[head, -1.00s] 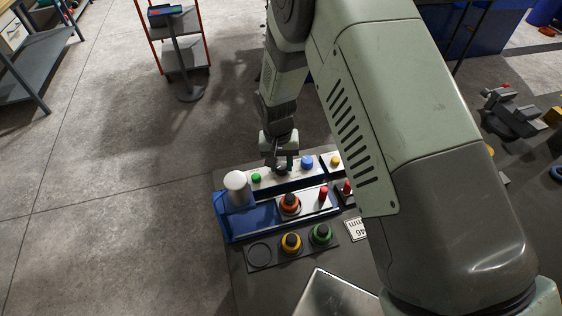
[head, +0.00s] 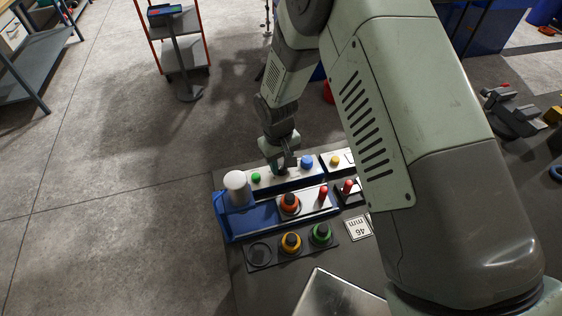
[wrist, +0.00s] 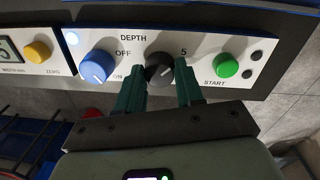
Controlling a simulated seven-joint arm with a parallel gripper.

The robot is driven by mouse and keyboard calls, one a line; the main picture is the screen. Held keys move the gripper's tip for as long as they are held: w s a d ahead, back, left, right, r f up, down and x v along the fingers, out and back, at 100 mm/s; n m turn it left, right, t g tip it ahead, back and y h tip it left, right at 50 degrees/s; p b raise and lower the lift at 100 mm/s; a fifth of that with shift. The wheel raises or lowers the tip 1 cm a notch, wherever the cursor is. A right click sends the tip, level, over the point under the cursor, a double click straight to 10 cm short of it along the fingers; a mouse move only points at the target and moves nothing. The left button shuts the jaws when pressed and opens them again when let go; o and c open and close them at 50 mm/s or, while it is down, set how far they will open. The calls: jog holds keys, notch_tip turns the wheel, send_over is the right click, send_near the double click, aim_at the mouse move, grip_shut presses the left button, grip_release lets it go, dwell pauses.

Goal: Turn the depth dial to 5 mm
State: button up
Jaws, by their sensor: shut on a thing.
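The depth dial (wrist: 158,62) is a black knob on the white control strip, below the printed word DEPTH. A printed 5 stands to its right. My gripper (wrist: 160,84) has its two green fingers on either side of the dial and is shut on it. A small pale mark shows on the dial, but I cannot tell exactly where it points. In the head view my gripper (head: 281,169) reaches down to the press's back strip and mostly hides the dial.
A blue knob (wrist: 97,66) marked OFF and ON sits left of the dial, and a green START button (wrist: 227,65) right of it. A yellow button (wrist: 38,51) is farther left. A white cylinder (head: 236,183) stands at the press's left end.

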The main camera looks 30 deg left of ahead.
jog(key=o, duration=1)
jog(key=shift+o, duration=0.2)
notch_tip(320, 180, up, 11)
jog(key=shift+s+a, duration=0.15)
jog(key=shift+s, duration=0.15)
jog(key=shift+f, duration=0.1)
jog(key=f, duration=1.1)
jog(key=shift+w, duration=0.3)
jog(key=shift+r, duration=0.1)
